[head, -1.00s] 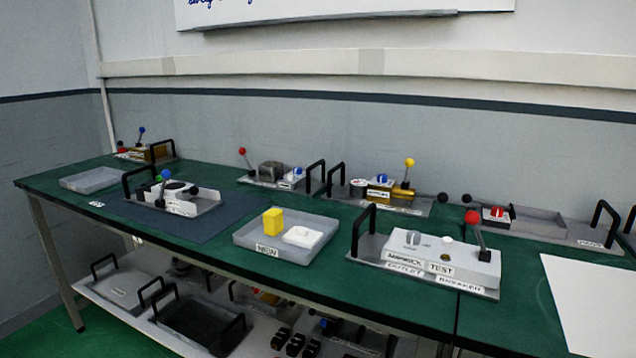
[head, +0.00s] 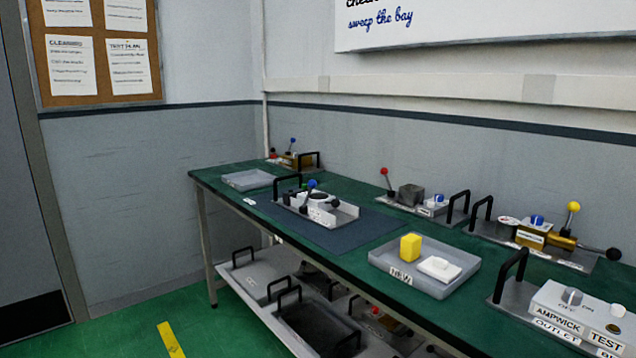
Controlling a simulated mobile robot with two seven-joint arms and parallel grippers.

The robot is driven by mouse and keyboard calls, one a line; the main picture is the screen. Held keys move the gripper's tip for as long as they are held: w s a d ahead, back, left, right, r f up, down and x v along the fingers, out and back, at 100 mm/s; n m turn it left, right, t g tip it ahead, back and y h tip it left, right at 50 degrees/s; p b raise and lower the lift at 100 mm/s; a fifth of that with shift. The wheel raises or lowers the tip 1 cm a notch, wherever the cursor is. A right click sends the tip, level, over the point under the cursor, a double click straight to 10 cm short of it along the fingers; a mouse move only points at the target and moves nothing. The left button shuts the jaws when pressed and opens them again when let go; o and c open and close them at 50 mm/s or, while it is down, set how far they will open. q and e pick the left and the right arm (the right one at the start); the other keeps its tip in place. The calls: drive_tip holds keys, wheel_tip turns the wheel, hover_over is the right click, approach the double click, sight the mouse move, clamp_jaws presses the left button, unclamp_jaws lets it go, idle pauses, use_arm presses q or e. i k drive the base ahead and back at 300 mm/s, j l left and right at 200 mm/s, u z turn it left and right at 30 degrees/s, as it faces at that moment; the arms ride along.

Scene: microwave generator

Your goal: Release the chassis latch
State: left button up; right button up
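A chassis-like metal unit (head: 318,206) with a black handle, a blue knob and dark round parts sits on the dark blue mat (head: 345,232) on the green bench. I cannot make out which part of it is a latch. Neither of my grippers shows in the head view.
A grey tray marked NEW (head: 424,272) holds a yellow block (head: 410,247) and a white block (head: 439,268). An empty grey tray (head: 247,180) lies at the bench's far left. The Ampwick test outlet unit (head: 570,310) stands front right. Handled units line the back. Green floor (head: 125,325) is free at left.

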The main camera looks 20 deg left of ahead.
sight(312, 184)
drive_tip(key=i+j+z, duration=0.1)
drive_tip(key=j+z, duration=0.6)
drive_tip(key=z, duration=0.2)
drive_tip(key=j+z, duration=0.15)
drive_tip(key=j, duration=0.45)
drive_tip(key=j+z, duration=0.1)
drive_tip(key=j, duration=0.55)
drive_tip(key=k+j+z, duration=0.15)
drive_tip(key=j, duration=0.95)
drive_tip(key=k+j, duration=0.15)
drive_tip(key=j, duration=0.85)
drive_tip(key=k, duration=0.05)
